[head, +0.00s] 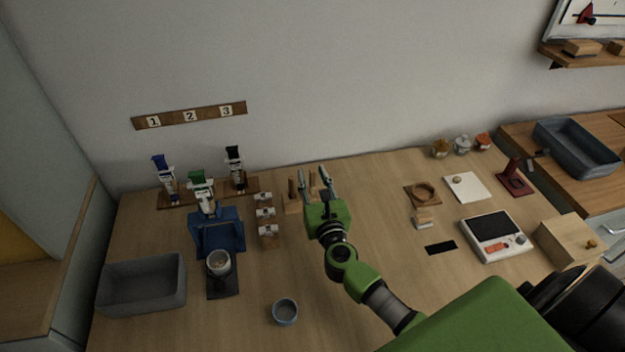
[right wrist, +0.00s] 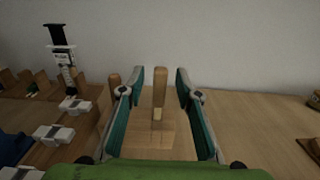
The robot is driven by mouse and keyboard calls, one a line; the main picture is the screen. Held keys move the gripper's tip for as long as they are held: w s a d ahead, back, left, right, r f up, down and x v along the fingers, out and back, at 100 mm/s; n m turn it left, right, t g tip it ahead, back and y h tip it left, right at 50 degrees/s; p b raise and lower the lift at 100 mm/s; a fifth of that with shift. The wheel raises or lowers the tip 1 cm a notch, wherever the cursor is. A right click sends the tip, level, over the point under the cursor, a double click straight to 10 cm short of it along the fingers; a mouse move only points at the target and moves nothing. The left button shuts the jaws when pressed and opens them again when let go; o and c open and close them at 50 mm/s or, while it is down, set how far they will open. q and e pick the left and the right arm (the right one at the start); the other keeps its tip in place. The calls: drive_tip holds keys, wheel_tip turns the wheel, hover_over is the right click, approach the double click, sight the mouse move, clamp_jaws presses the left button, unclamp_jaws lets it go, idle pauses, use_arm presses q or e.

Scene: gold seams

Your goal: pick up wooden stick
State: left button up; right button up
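A wooden stick (right wrist: 159,92) stands upright in a wooden block (right wrist: 150,140) in the right wrist view. It shows between the two fingers of my right gripper (right wrist: 159,82), with a gap on each side. A second wooden peg (right wrist: 114,79) stands left of the fingers. In the head view my right gripper (head: 314,176) is open over the block (head: 293,206) near the wall, with one peg (head: 291,187) to its left. The gripper partly hides the block there. My left gripper is not in view.
Small white-topped blocks (head: 266,213) and a blue stand (head: 217,232) are left of the gripper. A grey bin (head: 142,286) and a blue cup (head: 285,311) lie nearer. A scale-like device (head: 495,236) and a wooden box (head: 567,240) are at right.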

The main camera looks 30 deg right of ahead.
drive_tip(key=shift+w, duration=0.15)
drive_tip(key=c, duration=0.9)
drive_tip(key=shift+r, duration=0.15)
